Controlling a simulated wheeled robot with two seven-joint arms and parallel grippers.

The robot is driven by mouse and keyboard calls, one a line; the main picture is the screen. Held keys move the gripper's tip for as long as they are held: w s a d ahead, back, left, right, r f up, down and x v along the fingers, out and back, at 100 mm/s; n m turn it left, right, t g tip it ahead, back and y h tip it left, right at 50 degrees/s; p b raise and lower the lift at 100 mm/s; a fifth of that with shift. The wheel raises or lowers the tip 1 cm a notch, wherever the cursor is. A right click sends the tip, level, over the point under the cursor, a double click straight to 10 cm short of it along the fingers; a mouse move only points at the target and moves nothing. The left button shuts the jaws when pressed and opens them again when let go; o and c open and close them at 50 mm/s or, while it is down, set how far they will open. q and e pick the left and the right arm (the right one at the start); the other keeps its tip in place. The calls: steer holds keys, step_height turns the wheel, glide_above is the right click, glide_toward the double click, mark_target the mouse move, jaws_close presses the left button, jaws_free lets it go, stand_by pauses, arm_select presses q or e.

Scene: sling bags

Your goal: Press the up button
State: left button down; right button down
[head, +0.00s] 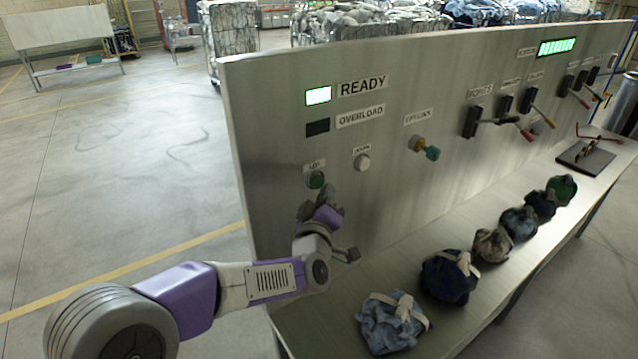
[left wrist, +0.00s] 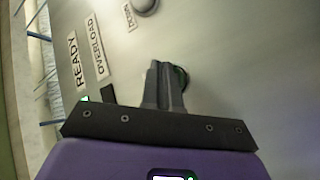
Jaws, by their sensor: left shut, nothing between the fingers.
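My right gripper is not in view.
The READY light (head: 318,95) glows green; the OVERLOAD light (head: 317,127) is dark. A knob (head: 424,148) and several levers stick out farther right. Several bags, including a light blue one (head: 392,322), lie on the bench below.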

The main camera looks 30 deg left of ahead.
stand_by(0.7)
arm_select(q)
steer(key=shift+w+a+b, duration=0.15)
steer(key=shift+a+b, duration=0.25)
steer(key=shift+a, duration=0.05)
